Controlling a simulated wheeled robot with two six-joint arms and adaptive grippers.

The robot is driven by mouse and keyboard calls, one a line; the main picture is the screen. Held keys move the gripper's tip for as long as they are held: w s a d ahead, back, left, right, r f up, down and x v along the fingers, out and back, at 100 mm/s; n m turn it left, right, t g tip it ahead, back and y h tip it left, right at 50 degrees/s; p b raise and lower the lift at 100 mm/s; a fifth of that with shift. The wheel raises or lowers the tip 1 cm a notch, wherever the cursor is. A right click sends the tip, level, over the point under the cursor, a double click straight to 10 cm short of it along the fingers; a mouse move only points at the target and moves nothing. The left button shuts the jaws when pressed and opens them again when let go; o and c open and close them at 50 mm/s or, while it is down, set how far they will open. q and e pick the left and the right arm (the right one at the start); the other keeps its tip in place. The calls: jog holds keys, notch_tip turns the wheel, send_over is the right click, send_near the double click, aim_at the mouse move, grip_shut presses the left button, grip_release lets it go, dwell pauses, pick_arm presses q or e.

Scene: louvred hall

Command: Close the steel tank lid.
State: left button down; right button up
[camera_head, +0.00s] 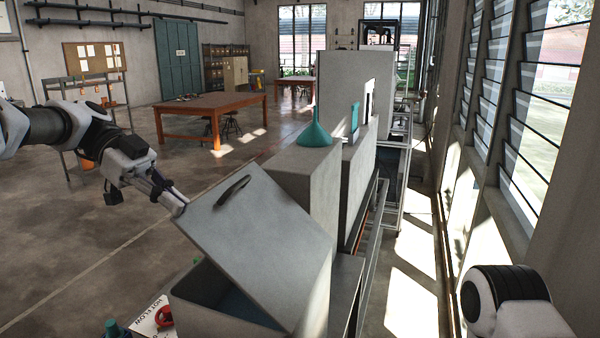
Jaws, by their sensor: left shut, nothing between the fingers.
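The steel tank (199,297) is a grey box at the bottom centre, and its opening shows dark inside. Its flat grey lid (262,235) stands tilted up over the opening, raised on the left side and lower on the right. A dark handle (233,189) sits near the lid's upper edge. My left gripper (179,207) is shut and empty, with its tips at the lid's upper left corner. I cannot tell if they touch it. My right arm (503,301) shows only as a link at the lower right; its gripper is out of view.
A teal funnel (314,133) stands on a grey block (303,178) behind the lid. A red valve handle (164,316) and a white sign (146,325) are at the tank's lower left. Louvred windows line the right. Open floor lies left, with a wooden table (211,104) farther back.

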pick_arm(q)
jog(key=w+a+f+b, duration=0.1)
jog(key=a+f+b, duration=0.2)
jog(key=f, duration=0.4)
jog(key=w+a+f+b, duration=0.1)
jog(key=a+f, duration=0.3)
jog(key=f, duration=0.4)
jog(key=shift+w+f+b, duration=0.2)
jog(key=shift+w+b, duration=0.05)
jog(key=shift+b, duration=0.65)
